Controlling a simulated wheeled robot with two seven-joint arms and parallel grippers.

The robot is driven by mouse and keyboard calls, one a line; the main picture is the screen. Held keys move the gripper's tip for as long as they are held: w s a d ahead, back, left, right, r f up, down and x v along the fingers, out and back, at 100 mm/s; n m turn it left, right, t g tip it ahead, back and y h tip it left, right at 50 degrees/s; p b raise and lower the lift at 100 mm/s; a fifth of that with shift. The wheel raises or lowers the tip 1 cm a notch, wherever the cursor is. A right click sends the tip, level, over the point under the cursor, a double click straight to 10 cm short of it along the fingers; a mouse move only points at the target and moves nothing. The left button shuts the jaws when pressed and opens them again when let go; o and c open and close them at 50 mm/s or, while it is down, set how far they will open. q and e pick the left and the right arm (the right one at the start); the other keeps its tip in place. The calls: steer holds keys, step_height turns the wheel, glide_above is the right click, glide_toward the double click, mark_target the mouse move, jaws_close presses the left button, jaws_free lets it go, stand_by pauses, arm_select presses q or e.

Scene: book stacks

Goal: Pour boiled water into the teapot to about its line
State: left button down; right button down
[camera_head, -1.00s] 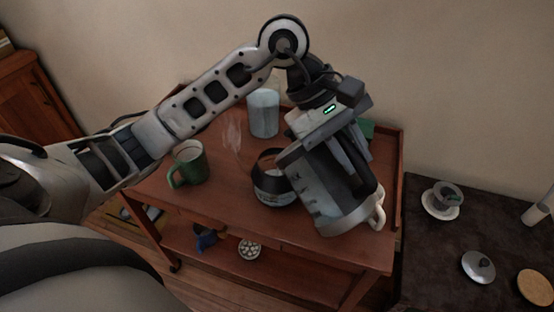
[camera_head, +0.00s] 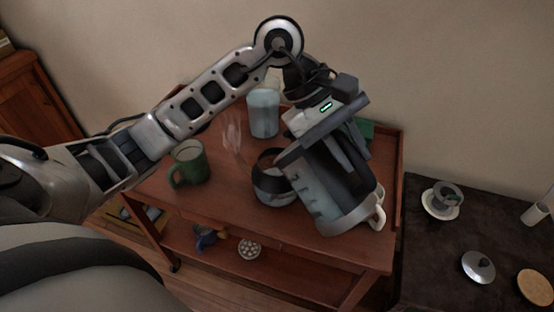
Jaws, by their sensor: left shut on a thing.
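My left gripper (camera_head: 335,135) is shut on the kettle (camera_head: 325,190), a large grey, see-through vessel with level marks on its side and a dark handle. My right gripper is not in view.
The wooden cart (camera_head: 225,212) also holds a green mug (camera_head: 191,165) and a pale jar (camera_head: 263,115). Faint steam shows between them. The dark table (camera_head: 425,260) at right holds a cup on a saucer (camera_head: 440,213), a lid (camera_head: 478,267) and a round cork mat (camera_head: 536,287).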

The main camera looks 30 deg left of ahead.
mark_target(337, 130)
arm_select(q)
steer(key=shift+a+r, duration=0.1)
steer(key=shift+r, duration=0.05)
stand_by(0.3)
steer(key=shift+w+a+h, duration=0.1)
steer(key=shift+a+h, duration=0.05)
steer(key=shift+h, duration=0.15)
stand_by(0.6)
steer(key=shift+a+r+h, duration=0.15)
steer(key=shift+a+h, duration=0.15)
stand_by(1.2)
steer(key=shift+w+a+r, duration=0.1)
stand_by(0.4)
steer(key=shift+a+r, duration=0.15)
stand_by(0.5)
steer(key=shift+a+r+h+p, duration=0.15)
steer(key=shift+a+h+p, duration=0.1)
steer(key=shift+h+p, duration=0.15)
stand_by(0.5)
steer(key=shift+w+a+r, duration=0.15)
steer(key=shift+a+r, duration=0.1)
stand_by(0.9)
